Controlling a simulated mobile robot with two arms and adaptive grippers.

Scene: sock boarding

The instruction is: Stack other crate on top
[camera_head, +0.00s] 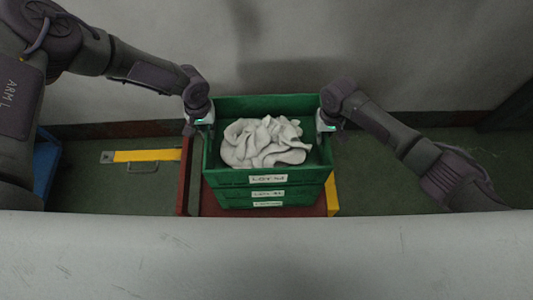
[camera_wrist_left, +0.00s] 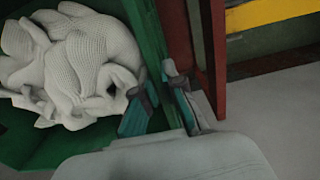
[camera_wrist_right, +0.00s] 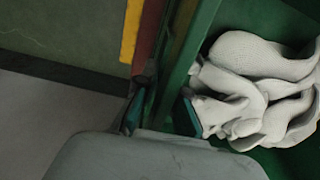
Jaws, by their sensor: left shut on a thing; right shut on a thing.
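A green crate (camera_head: 268,180) full of white socks (camera_head: 264,143) is the top one of a stack in the head view. Labels on the front show more green crates (camera_head: 268,204) under it. My left gripper (camera_head: 202,121) is shut on the left wall of the top crate. In the left wrist view its fingers (camera_wrist_left: 160,98) straddle the green wall. My right gripper (camera_head: 327,124) is shut on the right wall, and its fingers (camera_wrist_right: 163,105) show there in the right wrist view. I cannot tell whether the top crate rests fully on the one below.
The stack stands over a red base (camera_head: 209,206) with a red upright (camera_head: 185,175) on its left and a yellow piece (camera_head: 332,195) on its right. A yellow bar (camera_head: 145,155) lies on the green floor at left. A blue object (camera_head: 46,165) stands at far left.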

